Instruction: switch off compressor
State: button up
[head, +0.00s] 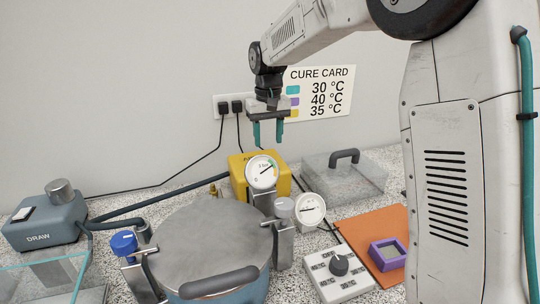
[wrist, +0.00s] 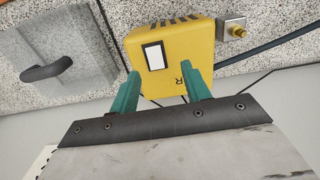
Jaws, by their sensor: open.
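A yellow box (head: 240,163), apparently the compressor, stands on the speckled counter behind the round pot. Its front is partly hidden by the pot's gauge in the head view. In the wrist view the yellow box (wrist: 195,45) shows a white rocker switch (wrist: 154,56) in a dark frame, and part of a label with the letter R. Which way the rocker is tipped I cannot tell. My gripper (head: 268,134) is open and empty, pointing down just above the box. In the wrist view its green fingertips (wrist: 160,74) are on either side below the switch; contact is not visible.
A clear handled cover (head: 345,180), orange mat (head: 375,235) and white dial box (head: 340,272) lie right. The wall is close behind.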

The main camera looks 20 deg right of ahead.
jog(key=shift+w+f, duration=0.2)
jog(key=shift+f, duration=0.15)
jog(key=f, duration=0.3)
jog(key=d+f, duration=0.1)
jog(key=f, duration=0.2)
jog(key=shift+d, duration=0.2)
jog(key=shift+f, duration=0.6)
